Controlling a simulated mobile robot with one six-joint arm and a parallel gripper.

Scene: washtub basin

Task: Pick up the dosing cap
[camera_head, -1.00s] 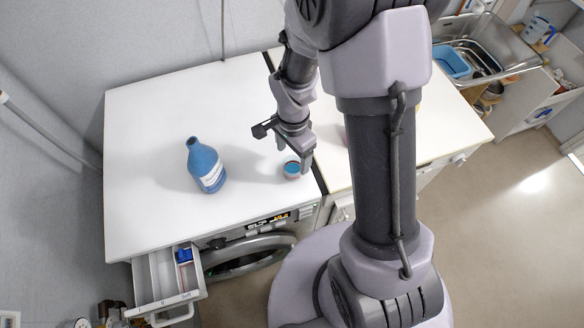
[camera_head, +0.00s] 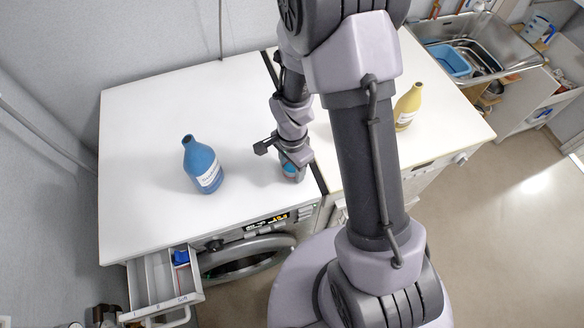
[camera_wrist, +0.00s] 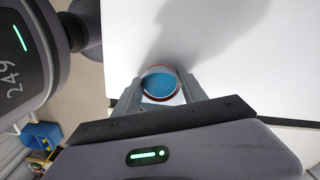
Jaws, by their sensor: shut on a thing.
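The dosing cap (camera_wrist: 158,84) is a small round cup with a reddish rim and blue inside. In the wrist view it sits between the two fingers of my gripper (camera_wrist: 160,92), which is shut on it. In the head view the cap (camera_head: 289,169) is at the front right of the white left worktop, partly hidden by my gripper (camera_head: 292,165). I cannot tell whether the cap still touches the worktop.
A blue bottle (camera_head: 203,165) stands on the worktop to the left of my gripper. A yellow bottle (camera_head: 408,107) stands on the right worktop behind my arm. An open drawer (camera_head: 165,287) juts out at the front left. The worktop's back left is clear.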

